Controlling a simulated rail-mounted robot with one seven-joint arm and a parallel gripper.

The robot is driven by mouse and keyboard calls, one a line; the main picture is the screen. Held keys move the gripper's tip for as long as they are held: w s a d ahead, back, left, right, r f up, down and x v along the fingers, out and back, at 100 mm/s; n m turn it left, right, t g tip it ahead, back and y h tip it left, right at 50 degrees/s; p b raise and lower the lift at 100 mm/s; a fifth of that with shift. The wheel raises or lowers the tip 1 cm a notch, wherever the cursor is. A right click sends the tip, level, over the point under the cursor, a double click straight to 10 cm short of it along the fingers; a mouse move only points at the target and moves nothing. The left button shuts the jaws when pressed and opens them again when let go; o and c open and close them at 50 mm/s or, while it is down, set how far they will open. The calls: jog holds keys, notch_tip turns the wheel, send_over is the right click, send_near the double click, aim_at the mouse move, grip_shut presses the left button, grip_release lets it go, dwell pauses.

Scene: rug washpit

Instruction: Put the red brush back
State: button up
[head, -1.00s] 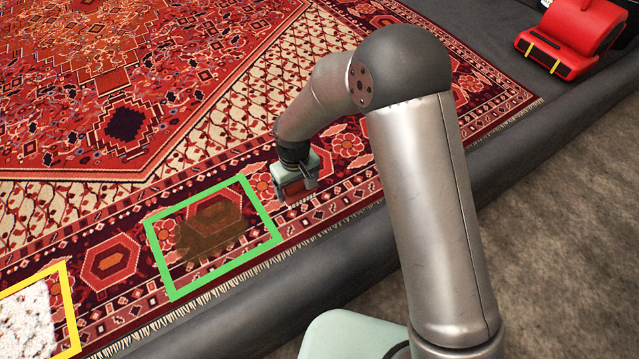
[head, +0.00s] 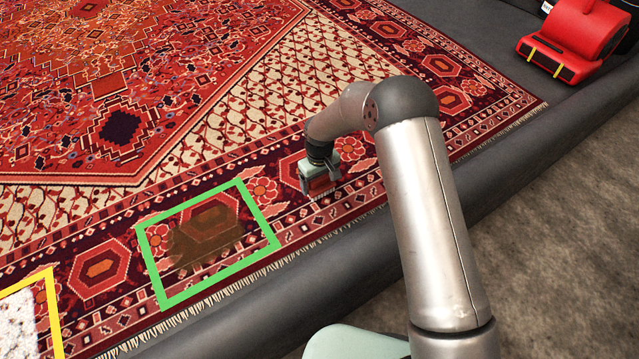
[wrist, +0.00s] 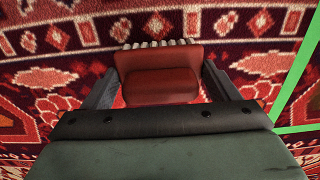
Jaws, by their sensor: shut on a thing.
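The red brush (wrist: 158,75) is between the two dark fingers of my gripper (wrist: 160,88) in the wrist view, with a row of pale bristles along its far edge. In the head view my gripper (head: 320,184) is shut on the red brush (head: 321,187) over the patterned border of the rug, right of the green frame. I cannot tell whether the bristles touch the rug. No holder or resting place for the brush can be made out.
A green frame (head: 152,262) surrounds a brown stain (head: 205,240) on the rug (head: 215,130). A yellow frame (head: 54,315) encloses a white patch (head: 22,325) at lower left. A dark padded edge (head: 350,262) runs along the rug. A red machine (head: 572,42) stands at upper right.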

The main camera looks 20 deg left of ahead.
jog(key=shift+f, duration=0.3)
jog(key=shift+f, duration=0.15)
jog(key=o, duration=0.8)
notch_tip(320, 180, up, 12)
jog(key=p, duration=0.3)
jog(key=shift+r, duration=0.25)
